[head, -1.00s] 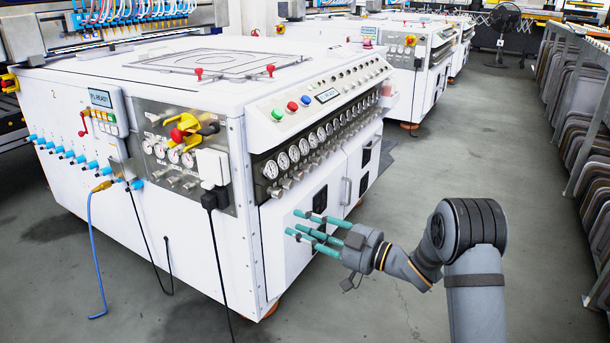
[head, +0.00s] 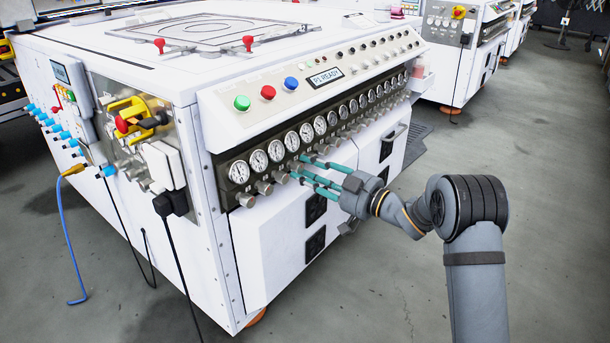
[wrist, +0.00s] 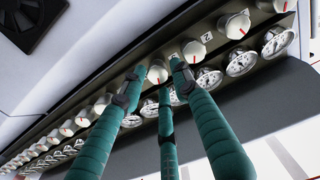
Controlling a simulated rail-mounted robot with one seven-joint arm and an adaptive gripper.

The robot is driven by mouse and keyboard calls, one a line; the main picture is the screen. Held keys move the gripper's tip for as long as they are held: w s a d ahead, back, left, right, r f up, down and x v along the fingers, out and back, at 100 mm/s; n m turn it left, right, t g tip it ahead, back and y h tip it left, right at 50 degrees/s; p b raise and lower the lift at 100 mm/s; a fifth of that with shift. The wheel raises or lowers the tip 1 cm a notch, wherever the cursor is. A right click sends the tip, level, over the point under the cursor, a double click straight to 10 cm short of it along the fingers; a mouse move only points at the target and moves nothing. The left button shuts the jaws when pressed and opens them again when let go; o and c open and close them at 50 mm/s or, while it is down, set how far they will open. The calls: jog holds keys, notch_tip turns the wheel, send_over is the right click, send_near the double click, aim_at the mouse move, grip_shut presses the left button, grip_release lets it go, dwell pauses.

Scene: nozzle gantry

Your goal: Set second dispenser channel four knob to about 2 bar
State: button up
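The row of gauges (head: 276,150) runs along the dark front panel of the white machine, with a row of silver knobs (head: 265,188) below it. My gripper (head: 302,169) has three teal fingers and reaches this row at about the fourth knob from the near left end. In the wrist view, one knob (wrist: 157,73) with a red pointer mark shows between the spread fingertips. The fingers look open around it; I cannot tell whether they touch it. Gauge needles are too small to read. Fingers partly hide the knob in the head view.
Green, red and blue buttons (head: 268,92) and a "P1-READY" display (head: 326,76) sit on the sloped panel above. Neighbouring knobs (wrist: 195,52) are close on both sides. Black cables (head: 180,255) hang at the left corner. The floor at right is clear.

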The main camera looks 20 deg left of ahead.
jog(key=shift+w+a, duration=0.25)
jog(key=shift+a, duration=0.2)
jog(key=c, duration=0.7)
grip_shut()
